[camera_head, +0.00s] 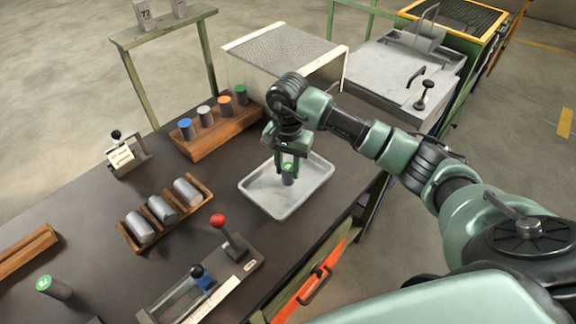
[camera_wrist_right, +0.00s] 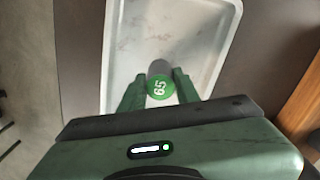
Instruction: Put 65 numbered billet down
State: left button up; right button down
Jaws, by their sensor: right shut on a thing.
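The 65 numbered billet (camera_wrist_right: 160,88) is a grey cylinder with a green top marked 65. My right gripper (camera_head: 289,168) is shut on this billet (camera_head: 288,180), which is upright over the white tray (camera_head: 314,184). In the right wrist view, the billet sits between the two green fingers (camera_wrist_right: 160,92), with the tray (camera_wrist_right: 222,50) around and below it. I cannot tell whether the billet's bottom touches the tray. My left gripper is not in view.
A wooden rack (camera_head: 218,137) with several coloured-top billets stands behind the tray. Another wooden holder (camera_head: 126,232) carries grey cylinders. A lever with a red knob (camera_head: 218,221) stands in front left of the tray. A green-topped billet (camera_head: 52,287) marked 78 stands at the lower left.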

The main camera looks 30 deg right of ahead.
aim_at(288, 166)
jog(key=shift+f, duration=0.1)
jog(key=c, duration=1)
grip_release()
jog(key=shift+c, duration=0.2)
jog(key=shift+r, duration=0.3)
notch_tip(288, 166, up, 12)
jog(key=b, duration=0.3)
